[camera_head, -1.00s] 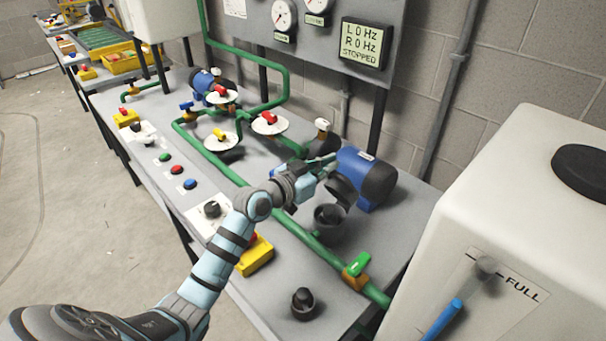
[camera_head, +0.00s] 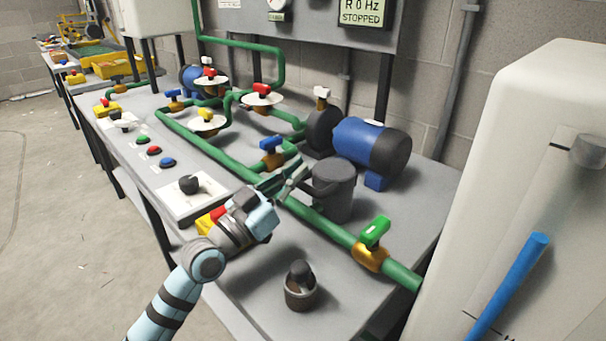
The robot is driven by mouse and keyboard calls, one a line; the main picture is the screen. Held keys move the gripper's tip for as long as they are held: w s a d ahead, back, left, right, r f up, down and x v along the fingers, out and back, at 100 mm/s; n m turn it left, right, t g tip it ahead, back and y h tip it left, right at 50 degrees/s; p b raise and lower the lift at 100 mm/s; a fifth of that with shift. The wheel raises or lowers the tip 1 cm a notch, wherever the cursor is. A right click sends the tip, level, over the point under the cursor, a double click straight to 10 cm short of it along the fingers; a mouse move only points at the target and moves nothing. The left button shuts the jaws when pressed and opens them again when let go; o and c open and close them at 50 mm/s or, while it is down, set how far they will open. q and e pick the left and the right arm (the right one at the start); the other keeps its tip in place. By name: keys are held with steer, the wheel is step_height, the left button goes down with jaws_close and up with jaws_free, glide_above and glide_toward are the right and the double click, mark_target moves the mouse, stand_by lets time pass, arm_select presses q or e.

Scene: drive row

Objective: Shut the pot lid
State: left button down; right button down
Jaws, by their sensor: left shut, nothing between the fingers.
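The dark grey pot (camera_head: 333,201) stands upright on the bench behind the green pipe, in front of the blue motor. Its lid (camera_head: 335,171) lies down over the pot's mouth and looks closed; a small gap at the rim cannot be ruled out. My left gripper (camera_head: 298,172) is shut and empty, just left of the pot at about lid height. Whether its fingertips touch the pot is unclear. My right gripper is not in view.
A green-handled valve (camera_head: 373,233) sits on the green pipe right of the pot, and a blue-handled valve (camera_head: 271,152) behind my gripper. A small brown cup with a black knob (camera_head: 300,285) stands in front. A white tank (camera_head: 530,130) fills the right.

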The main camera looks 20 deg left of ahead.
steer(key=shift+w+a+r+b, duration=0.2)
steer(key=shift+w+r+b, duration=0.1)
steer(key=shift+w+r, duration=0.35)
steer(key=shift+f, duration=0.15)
